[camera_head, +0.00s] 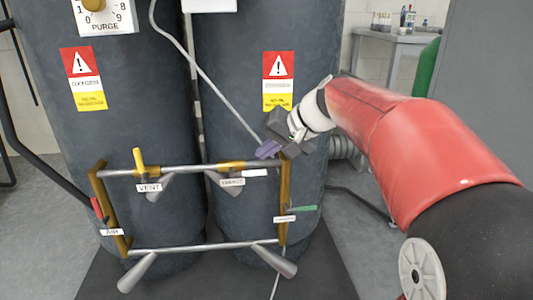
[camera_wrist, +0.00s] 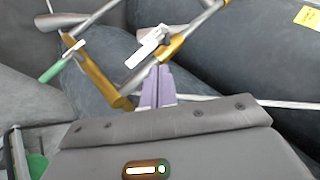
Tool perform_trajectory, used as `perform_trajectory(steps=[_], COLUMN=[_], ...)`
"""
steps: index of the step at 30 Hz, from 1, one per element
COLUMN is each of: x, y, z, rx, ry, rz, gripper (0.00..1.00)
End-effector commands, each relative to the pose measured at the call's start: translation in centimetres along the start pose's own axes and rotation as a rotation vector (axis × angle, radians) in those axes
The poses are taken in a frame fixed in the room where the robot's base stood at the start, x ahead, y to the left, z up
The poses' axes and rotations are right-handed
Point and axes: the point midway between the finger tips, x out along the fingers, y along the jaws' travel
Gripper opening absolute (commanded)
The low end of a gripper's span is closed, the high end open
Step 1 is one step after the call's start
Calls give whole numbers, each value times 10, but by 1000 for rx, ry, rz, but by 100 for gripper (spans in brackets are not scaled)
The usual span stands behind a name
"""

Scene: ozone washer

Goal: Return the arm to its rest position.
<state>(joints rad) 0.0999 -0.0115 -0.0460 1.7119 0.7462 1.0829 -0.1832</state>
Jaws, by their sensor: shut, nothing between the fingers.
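My gripper (camera_head: 268,150) is at the end of my red and black arm, which reaches in from the right in the head view. Its purple fingers are shut with nothing between them. They are in front of the right dark tank (camera_head: 230,90), close to the upper right corner of the pipe frame (camera_head: 180,248). In the wrist view the purple fingers (camera_wrist: 155,85) point at the brass and silver pipework (camera_wrist: 95,72). I cannot tell whether they touch it.
The frame carries a yellow handle (camera_head: 139,160), a red handle (camera_head: 98,210) and a green handle (camera_head: 303,209). A thin grey hose (camera_head: 200,65) hangs between the tanks and passes near my gripper. A table (camera_head: 392,38) with bottles stands at the back right. Grey floor (camera_head: 345,240) is open at right.

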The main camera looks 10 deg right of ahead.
Motion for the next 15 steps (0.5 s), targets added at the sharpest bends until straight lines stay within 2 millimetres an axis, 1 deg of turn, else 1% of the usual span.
perform_trajectory(steps=[1,6,10,15], x=[-15,-51,-70,-83], y=[8,20,27,31], z=[0,1,2,4], rx=[5,3,3,0], ry=[10,10,8,6], rz=[3,1,0,3], gripper=[0,0,0,0])
